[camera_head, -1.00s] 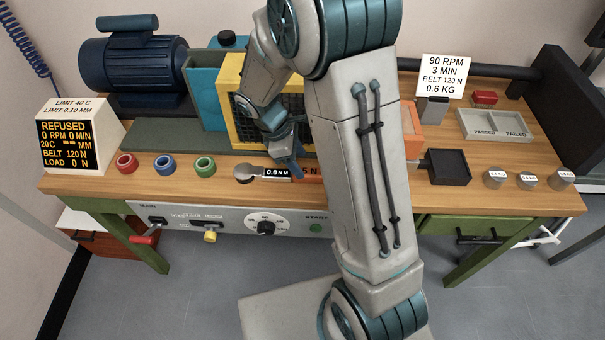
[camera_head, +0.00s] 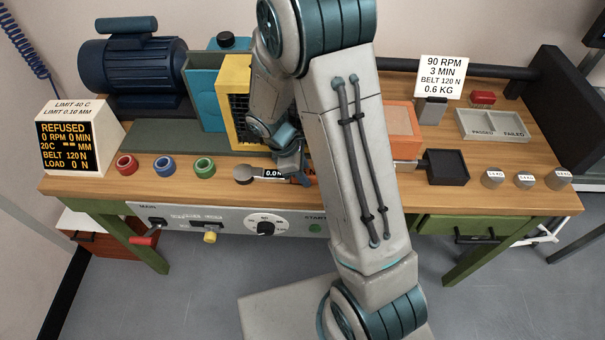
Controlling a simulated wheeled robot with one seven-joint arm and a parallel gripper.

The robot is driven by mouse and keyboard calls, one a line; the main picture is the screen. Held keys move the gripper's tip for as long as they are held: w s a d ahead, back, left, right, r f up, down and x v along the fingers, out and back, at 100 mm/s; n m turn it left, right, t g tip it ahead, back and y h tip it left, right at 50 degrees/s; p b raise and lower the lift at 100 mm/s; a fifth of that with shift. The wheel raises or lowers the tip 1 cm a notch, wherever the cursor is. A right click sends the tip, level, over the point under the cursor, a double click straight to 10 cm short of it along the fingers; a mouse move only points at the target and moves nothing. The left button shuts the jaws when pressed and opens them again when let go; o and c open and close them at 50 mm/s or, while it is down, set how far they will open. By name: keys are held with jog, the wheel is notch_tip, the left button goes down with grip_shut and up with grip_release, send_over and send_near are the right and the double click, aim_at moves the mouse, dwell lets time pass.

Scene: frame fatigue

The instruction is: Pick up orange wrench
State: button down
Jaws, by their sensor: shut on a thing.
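The orange wrench (camera_head: 251,174) lies along the front of the wooden bench, with its silver head to the left and a "0.0 N" label on its shaft. My gripper (camera_head: 298,174) points down at the handle, just right of the label, and is shut on the wrench. The fingertips are small and partly hidden by the arm. I cannot tell whether the wrench is clear of the bench top.
Red, blue and green rings (camera_head: 165,166) stand left of the wrench. A yellow-framed machine (camera_head: 234,90) is behind my gripper. An orange block (camera_head: 402,122), a black tray (camera_head: 447,168) and several small weights (camera_head: 524,180) are at right. The front panel (camera_head: 180,222) has knobs.

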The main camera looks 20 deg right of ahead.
jog(key=shift+r, duration=0.15)
jog(key=shift+w+r, duration=0.1)
jog(key=shift+r, duration=0.45)
notch_tip(320, 180, up, 3)
jog(key=shift+f, duration=0.2)
jog(key=s+d+r, duration=0.2)
jog(key=s+r, duration=0.1)
jog(key=s, duration=0.2)
jog(key=s+d+r+b, duration=0.1)
jog(key=s+d+r, duration=0.1)
jog(key=s+r, duration=0.2)
jog(key=shift+s+d, duration=0.25)
jog(key=shift+s, duration=0.7)
